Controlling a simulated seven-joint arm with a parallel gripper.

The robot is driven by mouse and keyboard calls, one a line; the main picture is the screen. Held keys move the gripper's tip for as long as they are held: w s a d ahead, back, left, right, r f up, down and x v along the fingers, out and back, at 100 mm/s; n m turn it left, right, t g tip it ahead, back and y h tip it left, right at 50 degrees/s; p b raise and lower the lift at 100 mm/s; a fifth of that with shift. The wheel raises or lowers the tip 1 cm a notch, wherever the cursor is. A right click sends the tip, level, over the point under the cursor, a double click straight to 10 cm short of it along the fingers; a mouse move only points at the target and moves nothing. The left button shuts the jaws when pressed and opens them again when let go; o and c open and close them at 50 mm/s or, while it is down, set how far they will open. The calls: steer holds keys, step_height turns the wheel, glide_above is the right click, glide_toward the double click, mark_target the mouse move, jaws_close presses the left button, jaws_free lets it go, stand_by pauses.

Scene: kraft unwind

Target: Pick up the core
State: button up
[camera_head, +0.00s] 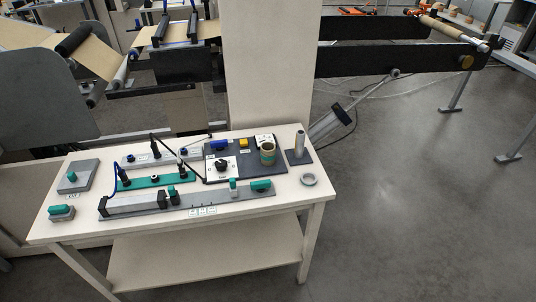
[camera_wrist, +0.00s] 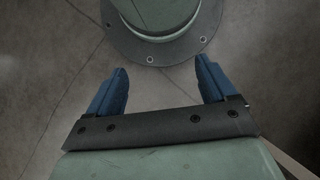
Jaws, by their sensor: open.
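The core is not in the wrist view, and my gripper is not in the head view.
A metal post on a dark plate (camera_head: 300,144) stands right of the core, with a grey ring (camera_head: 308,180) in front. A white dial box (camera_head: 221,167) sits left of it. A pale column (camera_head: 267,65) rises behind the table (camera_head: 290,208). Open floor lies to the right.

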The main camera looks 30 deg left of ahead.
steer(key=w+a+r+n+t, duration=0.15)
steer(key=w+a, duration=0.35)
steer(key=w, duration=0.6)
steer(key=w+a+r+n+t, duration=0.1)
steer(key=w+a+n, duration=0.25)
steer(key=w, duration=0.75)
steer(key=w+a+r+n+t, duration=0.15)
steer(key=w+a, duration=0.35)
steer(key=w, duration=0.6)
steer(key=w+a+r+n+t, duration=0.1)
steer(key=w+a+r+n, duration=0.5)
steer(key=w+a+r, duration=1.55)
steer(key=w+a+r+n+t, duration=0.1)
steer(key=w+a+r+n, duration=0.3)
steer(key=a+r, duration=0.9)
step_height(320, 180, up, 16)
steer(key=n, duration=0.3)
glide_above(269, 154)
steer(key=w+a, duration=0.1)
steer(key=w, duration=0.1)
steer(key=shift+t, duration=0.3)
steer(key=f, duration=1.3)
steer(key=shift+a, duration=0.2)
steer(key=shift+c, duration=0.4)
